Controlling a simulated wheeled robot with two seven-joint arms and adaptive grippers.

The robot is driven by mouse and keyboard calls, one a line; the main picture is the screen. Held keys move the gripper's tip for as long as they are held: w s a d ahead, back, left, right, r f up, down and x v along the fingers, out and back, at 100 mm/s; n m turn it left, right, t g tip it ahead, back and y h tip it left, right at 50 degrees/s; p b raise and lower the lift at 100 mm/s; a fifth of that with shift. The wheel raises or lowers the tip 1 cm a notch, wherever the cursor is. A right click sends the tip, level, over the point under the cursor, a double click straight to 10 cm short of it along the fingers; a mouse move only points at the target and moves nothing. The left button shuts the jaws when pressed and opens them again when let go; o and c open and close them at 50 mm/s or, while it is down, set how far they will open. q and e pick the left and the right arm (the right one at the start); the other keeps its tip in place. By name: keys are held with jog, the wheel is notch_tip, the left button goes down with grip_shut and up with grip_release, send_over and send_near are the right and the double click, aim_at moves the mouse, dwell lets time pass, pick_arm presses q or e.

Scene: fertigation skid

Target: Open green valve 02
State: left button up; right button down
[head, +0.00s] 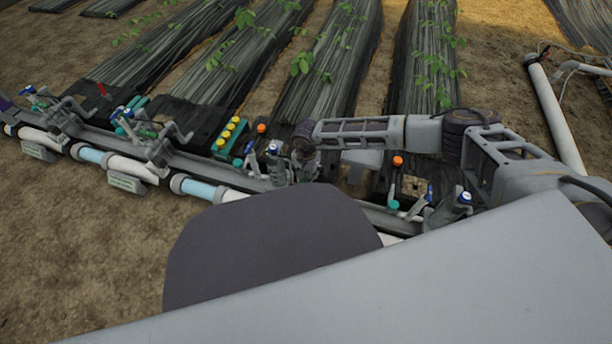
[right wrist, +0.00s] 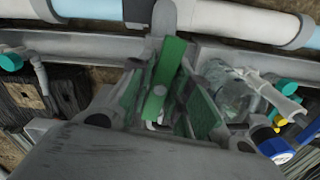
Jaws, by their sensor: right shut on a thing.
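A green valve handle (right wrist: 166,72) shows in the right wrist view, a flat lever that lies between the fingers of my right gripper (right wrist: 160,108). The gripper is shut on it. No number can be read on the handle. In the head view my right gripper (head: 288,168) is down at the pipe manifold, near the middle of the picture. The handle is hidden or too small to make out there. My left gripper is not in view.
A pale pipe (right wrist: 235,20) runs across the top of the right wrist view. A blue-topped fitting (right wrist: 275,148) and a clear filter body (right wrist: 230,90) stand close at the right. In the head view, yellow-capped fittings (head: 230,133) stand left of the gripper. Planted rows lie behind.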

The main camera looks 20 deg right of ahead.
jog(key=shift+n, duration=1.8)
jog(key=c, duration=1.3)
grip_release()
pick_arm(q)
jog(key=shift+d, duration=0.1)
pick_arm(e)
jog(key=shift+o, duration=0.2)
notch_tip(320, 180, up, 8)
jog(key=p, duration=0.6)
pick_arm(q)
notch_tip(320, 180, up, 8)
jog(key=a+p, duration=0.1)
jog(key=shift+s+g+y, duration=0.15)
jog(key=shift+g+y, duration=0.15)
pick_arm(e)
jog(key=shift+r, duration=1)
